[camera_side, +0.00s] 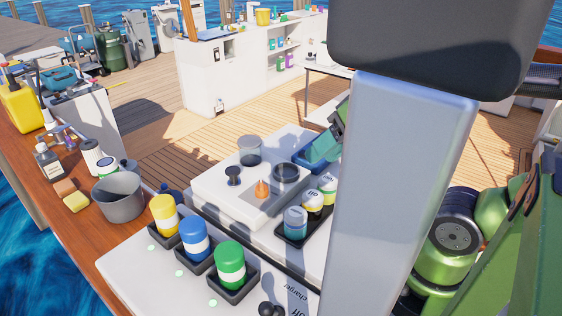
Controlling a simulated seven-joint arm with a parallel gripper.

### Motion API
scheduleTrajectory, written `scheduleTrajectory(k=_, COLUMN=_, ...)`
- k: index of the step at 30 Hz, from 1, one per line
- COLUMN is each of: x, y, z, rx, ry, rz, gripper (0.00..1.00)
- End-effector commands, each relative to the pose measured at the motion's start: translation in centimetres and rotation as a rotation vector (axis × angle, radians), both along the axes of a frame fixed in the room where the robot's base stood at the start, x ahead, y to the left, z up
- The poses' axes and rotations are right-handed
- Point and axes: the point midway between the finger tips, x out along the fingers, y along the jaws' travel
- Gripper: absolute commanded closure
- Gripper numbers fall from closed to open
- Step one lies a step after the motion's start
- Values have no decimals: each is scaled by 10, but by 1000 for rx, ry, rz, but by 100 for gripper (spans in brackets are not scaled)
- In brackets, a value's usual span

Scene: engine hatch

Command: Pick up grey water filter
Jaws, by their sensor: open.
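A small grey-blue canister (295,222) stands upright in a black tray (318,228) right of the middle. It looks like the grey water filter, but its label is too small to read. I cannot make out my gripper's fingers in this view.
Yellow (164,214), blue (194,238) and green (230,264) canisters stand in black holders on the front white panel. A grey bucket (120,198) stands left; green machinery (450,240) is right.

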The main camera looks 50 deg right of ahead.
Motion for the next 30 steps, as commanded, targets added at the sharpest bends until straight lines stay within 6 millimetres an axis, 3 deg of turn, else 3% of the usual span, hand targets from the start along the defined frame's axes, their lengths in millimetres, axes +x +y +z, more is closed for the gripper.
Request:
scheduleTrajectory(k=2, x=0, y=0, z=0, rx=0, ry=0, rz=0, gripper=57)
scheduleTrajectory(k=11, x=0, y=0, z=0, rx=0, ry=0, rz=0, gripper=14)
scheduleTrajectory(k=22, x=4, y=2, z=-9, rx=-2, ry=43, rz=9, gripper=14)
scheduleTrajectory(k=30, x=43, y=2, z=-37, rx=-47, ry=341, rz=-11, gripper=14)
